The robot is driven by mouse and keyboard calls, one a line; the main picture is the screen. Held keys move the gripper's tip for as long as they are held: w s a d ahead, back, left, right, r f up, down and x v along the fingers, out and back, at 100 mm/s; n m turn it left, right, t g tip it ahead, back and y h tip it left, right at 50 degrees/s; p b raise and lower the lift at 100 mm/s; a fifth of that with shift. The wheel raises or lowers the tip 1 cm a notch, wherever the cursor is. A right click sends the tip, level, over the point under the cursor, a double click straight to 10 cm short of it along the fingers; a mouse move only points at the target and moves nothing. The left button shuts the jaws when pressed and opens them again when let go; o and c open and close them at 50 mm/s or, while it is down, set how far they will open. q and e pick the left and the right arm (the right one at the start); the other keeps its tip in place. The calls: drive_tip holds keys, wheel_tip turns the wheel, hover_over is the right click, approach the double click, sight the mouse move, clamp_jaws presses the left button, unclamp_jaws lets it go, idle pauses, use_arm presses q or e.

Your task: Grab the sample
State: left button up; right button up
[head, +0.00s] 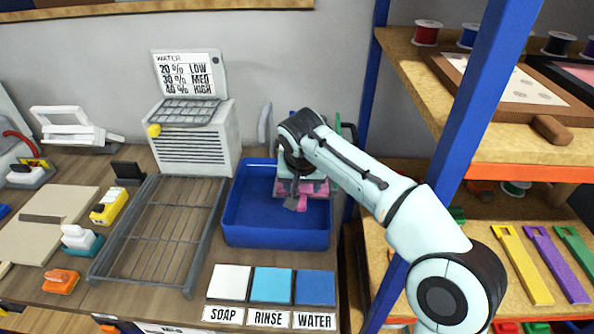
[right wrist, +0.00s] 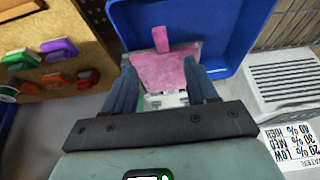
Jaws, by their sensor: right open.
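The sample appears to be a pink piece (head: 316,188) with a narrow tab, at the right side of the blue tray (head: 275,240). My right gripper (right wrist: 164,76) is open, with its two dark fingers on either side of the pink piece in the right wrist view, where the piece (right wrist: 165,70) shows beyond and between the fingertips. Whether the fingers touch it cannot be told. In the head view my right wrist hides part of the piece and the tray's back right corner. My left gripper is not in view.
A wire rack (head: 165,225) stands left of the tray, with a white moisture meter box (head: 195,145) behind. Soap, rinse and water pads (head: 272,285) lie in front. A blue post (head: 490,95) and shelves (head: 520,145) stand close on the right.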

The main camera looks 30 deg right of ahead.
approach(302, 204)
wheel_tip(302, 204, down, 2)
drive_tip(key=x, duration=0.6)
drive_tip(key=shift+w+d, duration=0.1)
drive_tip(key=shift+w, duration=0.3)
clamp_jaws()
